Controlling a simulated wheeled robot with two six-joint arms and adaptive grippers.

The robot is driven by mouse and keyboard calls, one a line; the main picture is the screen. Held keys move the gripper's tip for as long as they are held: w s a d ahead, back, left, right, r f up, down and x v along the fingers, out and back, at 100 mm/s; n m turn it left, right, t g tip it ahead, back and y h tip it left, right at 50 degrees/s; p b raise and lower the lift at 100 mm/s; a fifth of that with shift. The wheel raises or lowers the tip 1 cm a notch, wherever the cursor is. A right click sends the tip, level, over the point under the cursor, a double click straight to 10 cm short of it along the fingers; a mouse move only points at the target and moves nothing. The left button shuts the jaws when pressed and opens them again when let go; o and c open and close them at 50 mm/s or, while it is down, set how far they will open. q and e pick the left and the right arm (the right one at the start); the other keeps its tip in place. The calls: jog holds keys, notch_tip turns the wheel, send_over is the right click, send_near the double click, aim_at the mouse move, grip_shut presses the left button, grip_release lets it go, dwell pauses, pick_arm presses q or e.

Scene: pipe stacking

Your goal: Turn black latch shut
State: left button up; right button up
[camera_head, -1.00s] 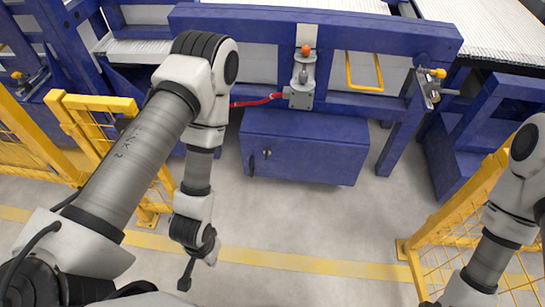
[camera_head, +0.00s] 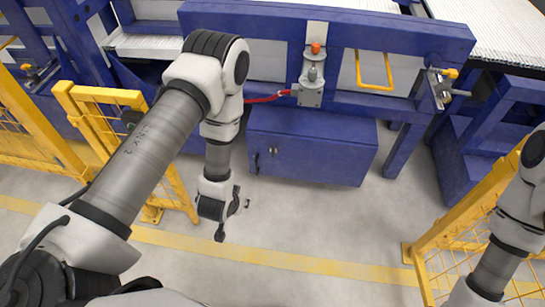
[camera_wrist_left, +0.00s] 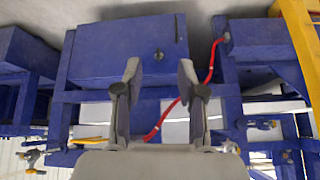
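The blue cabinet (camera_head: 320,155) sits low under the blue frame, its door side facing me. A dark upright latch handle (camera_head: 257,164) shows at the left of its front, with a small round metal fitting (camera_head: 273,150) close by. In the left wrist view the cabinet (camera_wrist_left: 105,45) appears inverted, with the round fitting (camera_wrist_left: 158,55) between the finger lines and a dark narrow piece (camera_wrist_left: 178,27) near its edge. My left gripper (camera_head: 236,218) is open and empty in front of and below the cabinet; its fingers also show in the wrist view (camera_wrist_left: 159,72). My right gripper is out of frame.
A red hose (camera_head: 268,98) runs to a grey valve fitting (camera_head: 312,80) with an orange top above the cabinet. Yellow mesh fences (camera_head: 110,130) stand at left and right. A yellow handle (camera_head: 375,85) is on the frame. The floor before the cabinet is clear.

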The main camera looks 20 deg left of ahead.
aim_at(273, 154)
pick_arm(q)
jog(key=w+a+f+n+t+y+b, duration=0.15)
jog(key=w+f+t+b, duration=0.5)
jog(key=w+b, duration=0.75)
jog(key=w+a+f+t+y+b, duration=0.15)
jog(key=w+f+t+b, duration=0.25)
jog(key=w+f+b, duration=1.15)
jog(key=f+b, duration=0.3)
jog(key=b, duration=0.4)
jog(key=shift+t, duration=0.25)
jog(key=b+x, duration=0.1)
jog(key=x, duration=0.2)
jog(key=b+x, duration=0.2)
jog(key=x, duration=0.1)
jog(key=shift+w+d+r, duration=0.1)
jog(key=shift+w+r, duration=0.15)
jog(key=shift+w, duration=0.1)
jog(key=shift+w+r, duration=0.1)
jog(key=shift+w, duration=0.15)
jog(key=shift+r, duration=0.1)
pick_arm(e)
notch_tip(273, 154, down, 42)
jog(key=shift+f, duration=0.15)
pick_arm(q)
grip_shut()
